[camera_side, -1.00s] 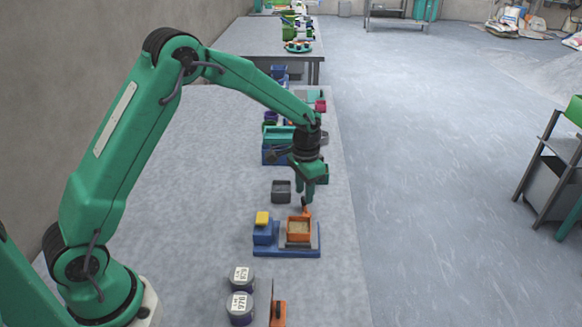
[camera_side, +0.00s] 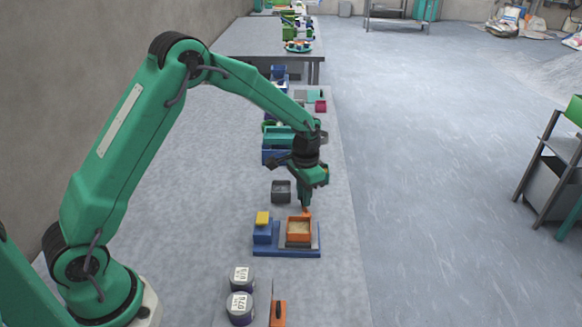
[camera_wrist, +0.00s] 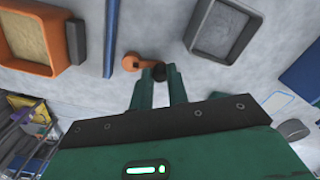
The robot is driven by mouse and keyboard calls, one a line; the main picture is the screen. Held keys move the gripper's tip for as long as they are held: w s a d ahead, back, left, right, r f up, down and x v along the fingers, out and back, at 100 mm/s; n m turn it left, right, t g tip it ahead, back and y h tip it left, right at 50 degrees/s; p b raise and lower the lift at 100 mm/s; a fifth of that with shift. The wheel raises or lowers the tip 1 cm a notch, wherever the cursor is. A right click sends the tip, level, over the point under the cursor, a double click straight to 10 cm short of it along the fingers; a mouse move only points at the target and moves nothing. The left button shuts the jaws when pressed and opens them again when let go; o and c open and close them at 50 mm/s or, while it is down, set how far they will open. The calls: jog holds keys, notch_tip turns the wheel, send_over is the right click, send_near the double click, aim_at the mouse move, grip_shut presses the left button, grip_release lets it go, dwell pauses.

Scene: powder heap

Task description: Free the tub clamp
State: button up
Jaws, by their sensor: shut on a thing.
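In the wrist view the tub (camera_wrist: 57,57) is at the upper left. In the side view the orange lever (camera_side: 306,211) shows just behind the tub. My gripper (camera_side: 307,206) points down there. The fingers partly hide the knob.
A grey empty bin (camera_side: 281,192) stands behind the base. A blue block with a yellow top (camera_side: 262,219) is left of the tub. Two labelled jars (camera_side: 240,293) are in front. Teal and blue bins (camera_side: 278,137) stand farther back. Bare table lies to the left.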

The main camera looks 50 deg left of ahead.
jog(key=shift+s+a+n, duration=0.15)
jog(key=shift+s+n, duration=0.2)
jog(key=shift+n, duration=0.7)
jog(key=shift+s+a+n, duration=0.1)
jog(key=shift+s+n, duration=0.2)
jog(key=shift+n, duration=0.75)
jog(key=shift+s+n, duration=0.4)
jog(key=shift+n, duration=0.7)
jog(key=shift+s+n, duration=0.35)
jog(key=shift+n, duration=0.75)
jog(key=shift+s+d+n, duration=0.15)
jog(key=shift+s+n, duration=0.15)
jog(key=shift+n, duration=0.8)
jog(key=shift+s+d+n, duration=0.1)
jog(key=shift+s+n, duration=0.2)
jog(key=shift+n, duration=0.8)
